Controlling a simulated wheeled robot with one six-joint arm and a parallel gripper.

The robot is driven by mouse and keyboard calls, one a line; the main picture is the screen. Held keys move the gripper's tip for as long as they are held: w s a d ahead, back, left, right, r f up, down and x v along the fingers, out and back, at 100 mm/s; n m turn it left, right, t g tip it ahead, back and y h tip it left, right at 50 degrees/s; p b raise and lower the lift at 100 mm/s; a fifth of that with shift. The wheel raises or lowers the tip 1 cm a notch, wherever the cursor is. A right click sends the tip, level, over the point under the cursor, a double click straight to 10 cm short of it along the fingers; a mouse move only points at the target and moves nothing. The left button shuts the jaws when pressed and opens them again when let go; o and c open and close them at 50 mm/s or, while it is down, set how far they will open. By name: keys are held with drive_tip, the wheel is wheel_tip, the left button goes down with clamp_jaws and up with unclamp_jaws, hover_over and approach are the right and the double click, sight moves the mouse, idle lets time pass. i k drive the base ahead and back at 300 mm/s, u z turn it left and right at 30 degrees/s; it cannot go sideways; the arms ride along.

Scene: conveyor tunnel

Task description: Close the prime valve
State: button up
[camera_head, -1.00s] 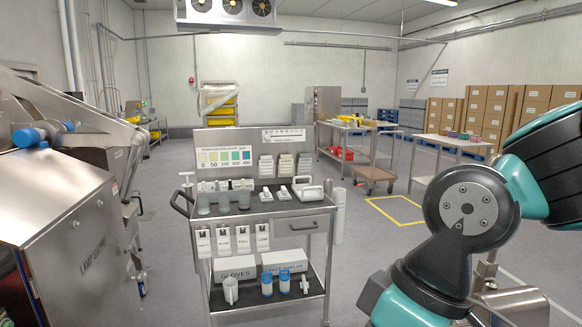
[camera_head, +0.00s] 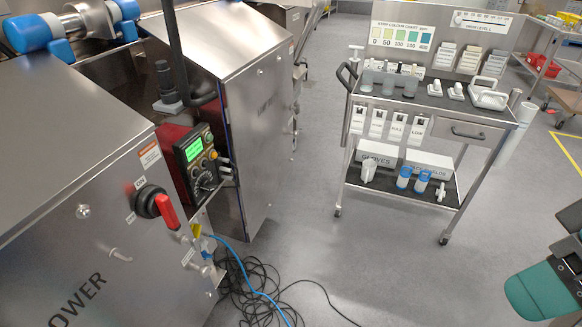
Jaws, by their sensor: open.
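No label reading "prime" is legible, so I cannot tell for sure which part is the prime valve. Small metal valve fittings (camera_head: 206,254) sit low on the right edge of the left steel cabinet, beside a yellow tag and a blue hose. A dosing controller (camera_head: 195,160) with a lit green screen and knobs is mounted above them, in front of a red housing. A red-handled rotary switch (camera_head: 163,208) marked ON is on the cabinet face. My gripper is out of view; only teal and dark parts of my arm show at the lower right.
The left steel cabinet (camera_head: 60,190) fills the lower left. A second steel cabinet (camera_head: 250,110) stands behind. A blue hose (camera_head: 245,275) and black cables (camera_head: 262,290) lie on the floor. A steel cart (camera_head: 465,190) with bottles and test strips stands right.

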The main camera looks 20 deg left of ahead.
sight(195, 228)
drive_tip(key=z, duration=0.05)
drive_tip(key=i, duration=1.45)
drive_tip(key=u, duration=2.55)
